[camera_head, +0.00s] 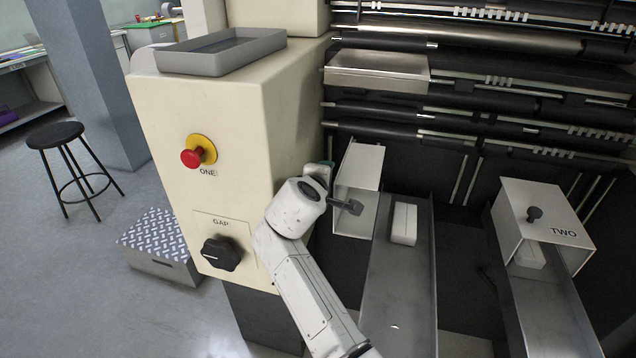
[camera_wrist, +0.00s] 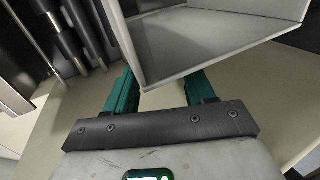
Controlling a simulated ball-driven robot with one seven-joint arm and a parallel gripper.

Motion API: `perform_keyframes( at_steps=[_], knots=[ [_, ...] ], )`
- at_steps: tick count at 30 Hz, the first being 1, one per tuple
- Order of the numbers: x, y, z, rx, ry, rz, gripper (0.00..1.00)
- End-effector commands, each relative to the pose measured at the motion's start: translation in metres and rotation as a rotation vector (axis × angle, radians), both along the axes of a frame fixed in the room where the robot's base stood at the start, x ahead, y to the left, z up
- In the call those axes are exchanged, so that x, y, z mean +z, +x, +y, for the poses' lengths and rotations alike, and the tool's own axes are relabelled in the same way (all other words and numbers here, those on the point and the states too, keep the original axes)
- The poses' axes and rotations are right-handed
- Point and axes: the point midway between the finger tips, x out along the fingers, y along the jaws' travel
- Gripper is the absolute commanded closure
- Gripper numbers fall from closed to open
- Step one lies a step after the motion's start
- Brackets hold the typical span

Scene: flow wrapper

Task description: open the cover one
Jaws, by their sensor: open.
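Cover one, a pale hollow box-like cover (camera_head: 362,166), stands tilted up at the left of the left-hand lane (camera_head: 400,280), exposing the lane and a white pack (camera_head: 404,222). My gripper (camera_head: 328,172) is at the cover's left side, mostly hidden behind my wrist. In the wrist view the two teal fingers (camera_wrist: 160,92) are apart, with the lower corner of the cover (camera_wrist: 141,72) between or just beyond them; contact cannot be told. The cover's inside faces that camera. A dark part in front of the cover cannot be identified surely.
The cream cabinet (camera_head: 200,130) stands close at left, with a red button (camera_head: 192,158), a black GAP knob (camera_head: 221,253) and a grey tray (camera_head: 222,52) on top. Cover two (camera_head: 545,215) sits over the right lane. Rollers fill the back.

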Motion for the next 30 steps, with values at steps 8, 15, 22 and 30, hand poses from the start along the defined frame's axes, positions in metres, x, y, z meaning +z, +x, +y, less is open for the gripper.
perform_keyframes(
  at_steps=[8,15,22,30],
  knots=[
    [0.019,-0.042,0.015,0.004,0.002,-0.003,0.46],
    [0.028,-0.062,0.022,0.004,0.001,-0.002,0.46],
    [0.029,-0.065,0.022,0.002,0.000,-0.001,0.46],
    [0.040,-0.064,0.022,0.003,0.000,-0.002,0.46]
  ],
)
